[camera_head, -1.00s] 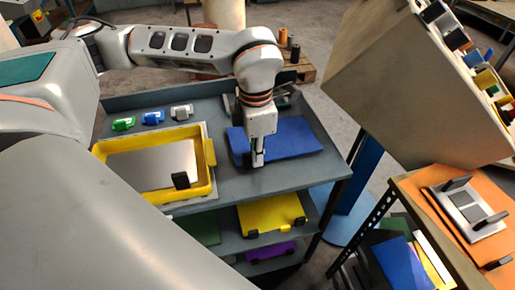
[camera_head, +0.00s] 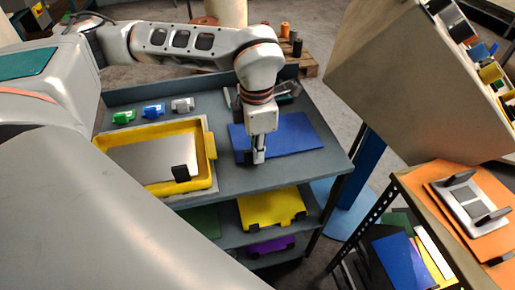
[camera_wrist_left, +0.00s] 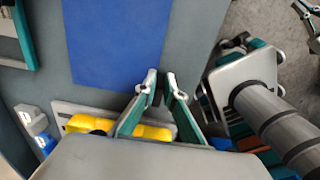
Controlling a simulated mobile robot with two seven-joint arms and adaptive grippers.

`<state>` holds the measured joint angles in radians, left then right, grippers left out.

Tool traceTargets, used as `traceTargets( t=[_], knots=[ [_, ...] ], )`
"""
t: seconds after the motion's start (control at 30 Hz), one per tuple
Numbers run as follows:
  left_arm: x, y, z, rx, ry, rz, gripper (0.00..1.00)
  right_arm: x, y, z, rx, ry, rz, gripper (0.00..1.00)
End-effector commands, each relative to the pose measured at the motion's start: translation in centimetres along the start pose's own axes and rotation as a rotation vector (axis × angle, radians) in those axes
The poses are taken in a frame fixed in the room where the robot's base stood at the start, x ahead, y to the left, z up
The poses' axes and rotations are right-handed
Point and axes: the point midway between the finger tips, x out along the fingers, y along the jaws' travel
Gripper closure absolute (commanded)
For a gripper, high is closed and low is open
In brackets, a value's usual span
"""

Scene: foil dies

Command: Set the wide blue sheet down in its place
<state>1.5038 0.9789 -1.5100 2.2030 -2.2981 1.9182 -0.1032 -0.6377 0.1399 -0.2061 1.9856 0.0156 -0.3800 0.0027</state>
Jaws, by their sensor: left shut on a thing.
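The wide blue sheet (camera_head: 293,134) lies along the right part of the grey cart's top, seeming flat on it or nearly so; I cannot tell whether any part is clear of the surface. My left gripper (camera_head: 257,156) points down at its near edge and is shut on it. The left wrist view shows the sheet (camera_wrist_left: 115,40) past the fingers, with the fingertips (camera_wrist_left: 160,86) together at its edge. My right gripper is in neither view.
A yellow-rimmed tray (camera_head: 212,148) stands left of the sheet on the cart top (camera_head: 310,165). Green (camera_head: 123,117), blue (camera_head: 153,111) and grey (camera_head: 182,105) small pieces sit behind it. A yellow sheet (camera_head: 272,208) lies on the shelf below. An orange bench (camera_head: 455,228) stands right.

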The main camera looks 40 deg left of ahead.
Motion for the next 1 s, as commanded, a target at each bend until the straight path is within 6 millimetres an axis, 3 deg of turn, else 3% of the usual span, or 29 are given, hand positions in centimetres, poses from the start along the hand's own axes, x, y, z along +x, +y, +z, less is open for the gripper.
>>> traceTargets(
  t=[0.17, 0.2, 0.27, 0.67, 0.83, 1.0],
  knots=[
    [0.4, 0.0, 0.0, 0.0, -0.001, 0.0, 1.0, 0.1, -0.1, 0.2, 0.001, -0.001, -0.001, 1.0],
    [0.3, 0.0, 0.0, 0.0, -0.001, 0.0, 0.86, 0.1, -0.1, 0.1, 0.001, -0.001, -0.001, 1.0],
    [0.3, 0.0, 0.0, 0.0, -0.001, 0.001, 0.71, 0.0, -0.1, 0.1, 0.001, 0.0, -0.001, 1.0],
    [0.0, 0.0, 0.0, -0.001, -0.001, 0.001, 0.71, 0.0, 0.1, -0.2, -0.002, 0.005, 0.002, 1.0],
    [-2.1, 0.1, 0.1, -0.001, -0.003, 0.003, 0.71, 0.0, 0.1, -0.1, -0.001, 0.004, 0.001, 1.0],
    [-5.7, 0.1, 0.1, -0.002, -0.005, 0.004, 0.71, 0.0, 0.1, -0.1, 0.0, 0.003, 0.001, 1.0]
  ],
)
